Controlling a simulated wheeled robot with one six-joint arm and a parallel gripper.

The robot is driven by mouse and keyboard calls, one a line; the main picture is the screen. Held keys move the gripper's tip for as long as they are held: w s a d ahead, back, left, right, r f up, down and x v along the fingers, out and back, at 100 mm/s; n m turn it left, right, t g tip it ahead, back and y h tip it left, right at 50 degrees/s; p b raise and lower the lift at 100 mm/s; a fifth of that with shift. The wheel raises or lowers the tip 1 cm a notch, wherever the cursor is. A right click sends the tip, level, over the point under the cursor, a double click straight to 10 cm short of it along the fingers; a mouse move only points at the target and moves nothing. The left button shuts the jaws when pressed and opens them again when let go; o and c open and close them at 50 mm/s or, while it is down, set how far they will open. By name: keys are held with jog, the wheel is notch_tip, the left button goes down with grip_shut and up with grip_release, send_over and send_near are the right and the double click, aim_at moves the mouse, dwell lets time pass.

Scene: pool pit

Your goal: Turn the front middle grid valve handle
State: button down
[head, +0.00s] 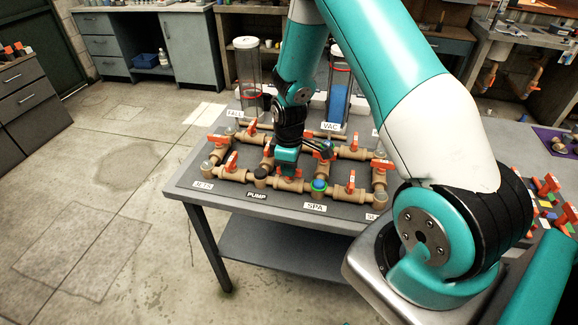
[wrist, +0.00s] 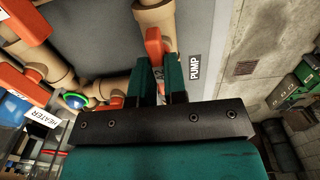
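The pipe grid (head: 229,173) of tan pipes with orange valve handles lies on the grey table. My gripper (head: 287,174) points down over the middle of the grid's front row, between the PUMP and SPA labels, and hides most of the valve there. In the wrist view, the orange front middle valve handle (wrist: 156,42) runs in between the two teal fingers of my gripper (wrist: 160,62). The exact contact is hard to see.
Other orange handles stand close by, including one at the front right (head: 350,181) and one at the front left (head: 231,161). A green-and-blue ringed fitting (head: 319,186) is just right of my gripper. Clear tanks (head: 248,80) stand behind. The floor at left is open.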

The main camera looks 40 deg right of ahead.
jog(key=shift+m, duration=0.3)
jog(key=m+b, duration=0.1)
jog(key=m, duration=0.2)
jog(key=m+b, duration=0.1)
jog(key=m, duration=0.8)
jog(key=shift+b, duration=0.35)
jog(key=m, duration=0.5)
jog(key=shift+m, duration=0.3)
jog(key=c, duration=1.2)
grip_release()
jog(key=shift+o, duration=0.2)
jog(key=shift+r, duration=0.1)
notch_tip(320, 180, up, 17)
jog(key=b, duration=0.2)
jog(key=shift+r+b, duration=0.15)
jog(key=shift+b, duration=0.15)
